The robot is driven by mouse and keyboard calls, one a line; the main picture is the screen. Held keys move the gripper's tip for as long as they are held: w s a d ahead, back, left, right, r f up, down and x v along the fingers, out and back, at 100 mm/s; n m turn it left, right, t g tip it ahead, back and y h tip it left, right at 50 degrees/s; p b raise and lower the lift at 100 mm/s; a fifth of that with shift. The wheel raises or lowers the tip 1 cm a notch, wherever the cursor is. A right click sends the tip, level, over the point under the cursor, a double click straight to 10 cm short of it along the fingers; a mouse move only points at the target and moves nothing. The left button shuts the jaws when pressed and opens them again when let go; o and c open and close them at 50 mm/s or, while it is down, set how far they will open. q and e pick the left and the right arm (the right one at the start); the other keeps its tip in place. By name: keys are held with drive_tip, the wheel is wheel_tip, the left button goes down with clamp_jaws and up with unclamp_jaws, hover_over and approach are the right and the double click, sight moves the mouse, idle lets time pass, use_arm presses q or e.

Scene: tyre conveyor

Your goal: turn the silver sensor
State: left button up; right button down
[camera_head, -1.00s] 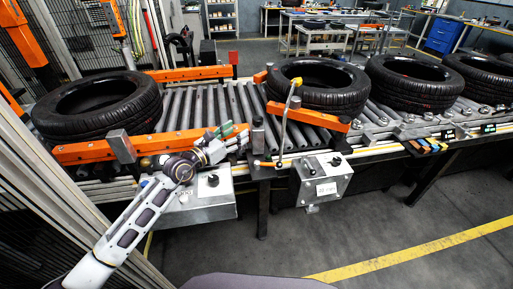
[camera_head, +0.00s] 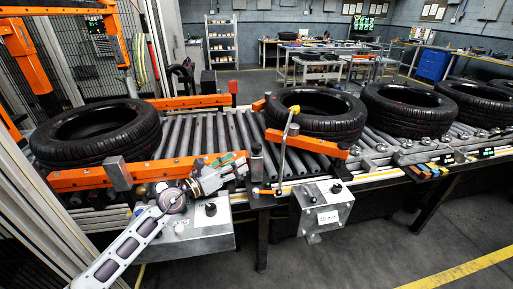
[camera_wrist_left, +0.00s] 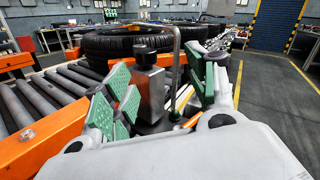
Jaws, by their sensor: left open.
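The silver sensor (camera_wrist_left: 151,90) is an upright silver block with a black knob on top, in the middle of the left wrist view. In the head view it is the small dark-topped block (camera_head: 257,163) at the near edge of the conveyor. My left gripper (camera_head: 241,166) is open beside it. In the left wrist view its green-padded fingers (camera_wrist_left: 160,96) stand on both sides of the sensor, with a gap on the right. The sensor's lower end is partly hidden by the gripper. My right gripper is not in view.
A bent rod with a yellow tip (camera_head: 286,135) stands just right of the sensor. A tyre (camera_head: 316,124) lies behind it, and another tyre (camera_head: 95,147) lies at the left. Orange guide rails (camera_head: 75,180) and grey control boxes (camera_head: 322,212) line the conveyor's near side.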

use_arm(q)
wheel_tip(320, 180, up, 6)
drive_tip(key=a+n+t, duration=0.2)
drive_tip(key=n+t, duration=0.2)
drive_tip(key=n, duration=1.4)
drive_tip(key=n+g+y, duration=0.2)
drive_tip(key=n+g, duration=0.1)
drive_tip(key=n, duration=1.2)
approach(253, 148)
drive_tip(key=v, duration=0.2)
drive_tip(key=shift+w+n, duration=0.15)
drive_tip(key=shift+n, duration=0.25)
drive_tip(key=shift+w, duration=0.1)
drive_tip(key=shift+x, duration=6.85)
drive_tip(key=shift+d, duration=0.1)
